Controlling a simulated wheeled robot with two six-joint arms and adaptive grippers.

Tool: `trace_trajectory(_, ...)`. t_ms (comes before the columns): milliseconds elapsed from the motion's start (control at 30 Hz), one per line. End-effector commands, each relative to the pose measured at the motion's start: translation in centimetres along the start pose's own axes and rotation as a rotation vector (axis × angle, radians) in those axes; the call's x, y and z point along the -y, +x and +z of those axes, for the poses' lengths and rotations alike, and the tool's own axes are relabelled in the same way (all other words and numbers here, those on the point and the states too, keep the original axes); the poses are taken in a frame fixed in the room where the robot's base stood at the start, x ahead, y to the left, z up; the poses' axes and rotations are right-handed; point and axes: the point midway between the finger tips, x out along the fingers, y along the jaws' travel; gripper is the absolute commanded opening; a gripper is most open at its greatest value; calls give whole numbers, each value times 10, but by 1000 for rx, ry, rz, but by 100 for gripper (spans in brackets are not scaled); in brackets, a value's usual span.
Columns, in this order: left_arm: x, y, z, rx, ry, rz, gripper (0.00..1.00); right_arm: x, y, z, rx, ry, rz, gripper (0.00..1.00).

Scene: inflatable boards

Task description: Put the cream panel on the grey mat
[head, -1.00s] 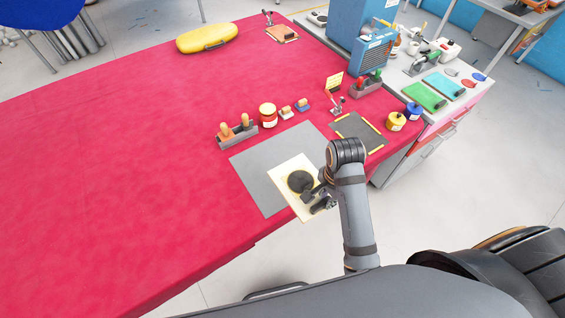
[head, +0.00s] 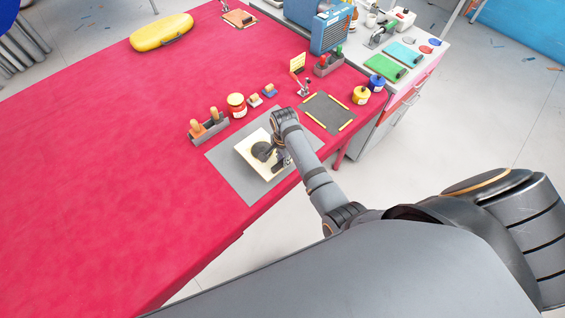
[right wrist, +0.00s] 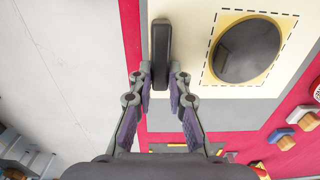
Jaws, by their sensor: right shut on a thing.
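The cream panel (head: 246,149) carries a dark round disc (head: 262,151) and a dark upright handle. It shows within the outline of the grey mat (head: 226,168), near the table's front edge. In the right wrist view the panel (right wrist: 191,45) has a dashed square around the disc, and grey mat (right wrist: 215,115) shows beyond its edge. My right gripper (head: 281,160) is shut on the dark handle (right wrist: 161,40) at the panel's side; its fingers (right wrist: 161,82) flank the handle. I cannot tell whether the panel touches the mat. My left gripper is out of view.
A rack with wooden-handled tools (head: 208,129) and a red jar (head: 236,106) stand behind the mat. A dark board with yellow strips (head: 327,112) lies to the right. A yellow case (head: 161,33) lies far left. The left of the red table is clear.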

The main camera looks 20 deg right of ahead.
Motion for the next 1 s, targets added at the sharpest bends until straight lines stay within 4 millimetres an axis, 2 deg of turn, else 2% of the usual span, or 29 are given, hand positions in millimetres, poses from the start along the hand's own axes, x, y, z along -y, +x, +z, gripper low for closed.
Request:
trace_trajectory(100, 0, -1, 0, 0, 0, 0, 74, 8, 12, -2, 0, 0, 2, 0)
trace_trajectory(267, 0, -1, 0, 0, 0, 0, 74, 6, 36, -2, -1, 0, 1, 0)
trace_trajectory(600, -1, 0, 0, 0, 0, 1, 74, 6, 40, -2, 0, 0, 0, 0)
trace_trajectory(633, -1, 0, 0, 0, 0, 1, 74, 6, 41, -2, 0, 0, 1, 19)
trace_trajectory(767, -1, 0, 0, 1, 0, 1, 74, 6, 40, -2, 0, 0, 1, 37)
trace_trajectory(800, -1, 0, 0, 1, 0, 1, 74, 6, 40, -2, 0, 0, 1, 39)
trace_trajectory(1000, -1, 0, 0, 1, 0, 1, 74, 6, 40, -2, 0, 0, 1, 39)
